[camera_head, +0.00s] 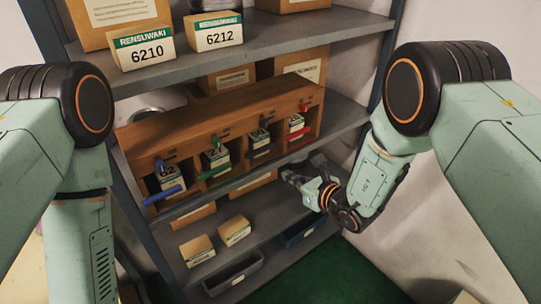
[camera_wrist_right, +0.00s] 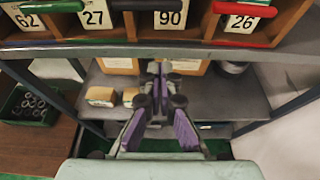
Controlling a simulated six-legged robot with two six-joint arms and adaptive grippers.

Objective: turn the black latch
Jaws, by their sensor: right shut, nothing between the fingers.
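In the head view a wooden cabinet (camera_head: 143,140) stands on the shelf, with several numbered compartments. Small coloured latches sit along its upper board. The black latch (camera_head: 264,124) is second from the right, between a green latch (camera_head: 215,140) and a red latch (camera_head: 303,107). A black bar (camera_head: 262,153) lies below it. My right gripper (camera_head: 287,176) is shut and empty, below and to the right of the black latch and apart from it. In the right wrist view the gripper (camera_wrist_right: 161,72) points at the lower shelf; the latches are out of frame. My left gripper is out of view.
Boxes marked 6210 (camera_head: 146,47) and 6212 (camera_head: 214,30) stand on the upper shelf. Two small boxes (camera_head: 234,230) and dark bins (camera_head: 233,273) are lower down. A shelf post (camera_head: 384,50) rises near my right arm. A crate of rings (camera_wrist_right: 30,105) shows at left in the wrist view.

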